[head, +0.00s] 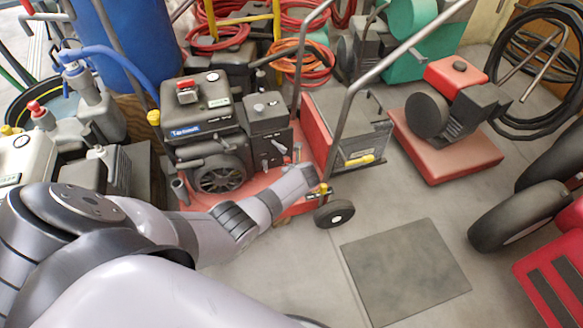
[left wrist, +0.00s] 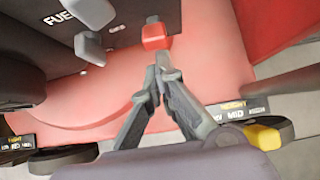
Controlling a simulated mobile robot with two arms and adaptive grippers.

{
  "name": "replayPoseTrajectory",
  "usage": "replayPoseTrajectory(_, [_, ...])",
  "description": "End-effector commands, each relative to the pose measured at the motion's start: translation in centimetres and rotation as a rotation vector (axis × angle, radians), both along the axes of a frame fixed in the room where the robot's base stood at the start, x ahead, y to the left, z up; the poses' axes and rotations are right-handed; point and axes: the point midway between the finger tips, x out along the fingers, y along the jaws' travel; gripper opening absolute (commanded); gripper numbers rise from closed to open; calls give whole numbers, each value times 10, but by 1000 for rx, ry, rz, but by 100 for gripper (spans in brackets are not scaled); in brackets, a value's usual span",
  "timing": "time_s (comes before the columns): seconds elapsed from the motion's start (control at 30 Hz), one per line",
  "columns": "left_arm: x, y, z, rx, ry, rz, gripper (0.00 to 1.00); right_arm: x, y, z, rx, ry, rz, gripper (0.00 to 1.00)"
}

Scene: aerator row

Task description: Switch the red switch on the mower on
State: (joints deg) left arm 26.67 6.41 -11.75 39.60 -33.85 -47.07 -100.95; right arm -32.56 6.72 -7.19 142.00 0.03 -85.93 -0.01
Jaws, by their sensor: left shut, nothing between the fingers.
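The mower (head: 205,115) stands at the middle left of the head view, with a black engine on a red deck. In the left wrist view a small red switch (left wrist: 156,36) stands out from the black panel (left wrist: 110,50) marked "FUEL". Two grey knobs (left wrist: 90,30) are left of it. My left gripper (left wrist: 160,68) is shut and empty, its fingertips together just below the red switch in that view. I cannot tell whether they touch it. In the head view my left arm (head: 225,230) reaches to the mower's right side. My right gripper is not in view.
The mower's handle bars (head: 350,90) rise beside the arm, and a small wheel (head: 334,213) sits below. A red-based machine (head: 450,150) stands to the right. A dark floor plate (head: 405,270) lies on clear floor. A blue barrel (head: 120,40) stands at the back left.

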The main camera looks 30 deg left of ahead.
Motion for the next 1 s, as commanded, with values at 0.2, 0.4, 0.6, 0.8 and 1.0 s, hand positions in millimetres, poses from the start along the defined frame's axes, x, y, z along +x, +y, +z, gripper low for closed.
replayPoseTrajectory(0.2, [-5,-6,8,1,-2,0,0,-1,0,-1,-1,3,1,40])
replayPoseTrajectory(0.4, [-15,-16,24,-1,-2,-1,0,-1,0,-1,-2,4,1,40])
replayPoseTrajectory(0.6, [-26,-30,44,-1,-2,-1,0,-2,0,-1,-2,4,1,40])
replayPoseTrajectory(0.8, [-38,-45,66,-1,-1,-1,0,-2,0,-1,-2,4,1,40])
replayPoseTrajectory(1.0, [-48,-56,82,0,-1,-1,0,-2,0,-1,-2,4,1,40])
